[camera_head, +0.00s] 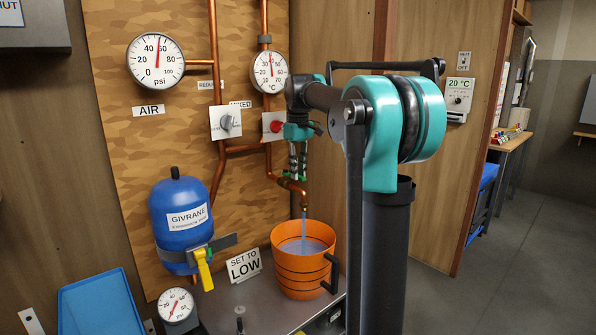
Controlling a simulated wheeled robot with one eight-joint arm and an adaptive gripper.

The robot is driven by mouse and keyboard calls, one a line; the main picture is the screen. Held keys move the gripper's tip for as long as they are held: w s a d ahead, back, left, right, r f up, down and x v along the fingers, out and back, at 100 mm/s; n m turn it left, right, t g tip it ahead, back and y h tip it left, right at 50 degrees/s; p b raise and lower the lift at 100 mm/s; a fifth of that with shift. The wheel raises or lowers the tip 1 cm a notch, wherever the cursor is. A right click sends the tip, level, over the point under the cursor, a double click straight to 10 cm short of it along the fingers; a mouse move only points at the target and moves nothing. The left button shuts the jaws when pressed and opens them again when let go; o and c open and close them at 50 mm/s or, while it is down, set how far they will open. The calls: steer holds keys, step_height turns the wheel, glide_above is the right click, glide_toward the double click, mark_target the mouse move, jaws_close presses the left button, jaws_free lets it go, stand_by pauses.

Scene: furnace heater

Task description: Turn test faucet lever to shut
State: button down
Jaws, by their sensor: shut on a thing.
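The copper test faucet (293,187) sticks out from the pipe board, and a stream of water (303,230) runs from its spout into the orange bucket (300,262). My gripper (297,176) points down at the faucet body, just above the spout. Its fingers are shut on the test faucet lever, which is mostly hidden between and behind them. The exact angle of the lever cannot be told.
A blue tank (180,215) with a yellow lever (203,270) is at left. A "SET TO LOW" sign (244,266) stands beside the bucket. A knob plate (226,122) and a red knob (274,126) are close to my gripper. Open floor lies at right.

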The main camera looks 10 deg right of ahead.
steer(key=shift+w+d+n, duration=0.5)
steer(key=shift+w+n, duration=0.3)
steer(key=shift+n, duration=0.9)
steer(key=shift+w+d+n, duration=0.55)
steer(key=shift+w+n, duration=0.2)
steer(key=shift+n, duration=0.95)
steer(key=shift+w+d+n, duration=0.5)
steer(key=shift+w+n, duration=0.3)
steer(key=shift+n, duration=0.9)
steer(key=c, duration=1.4)
jaws_free()
steer(key=shift+c, duration=0.2)
step_height(320, 180, up, 12)
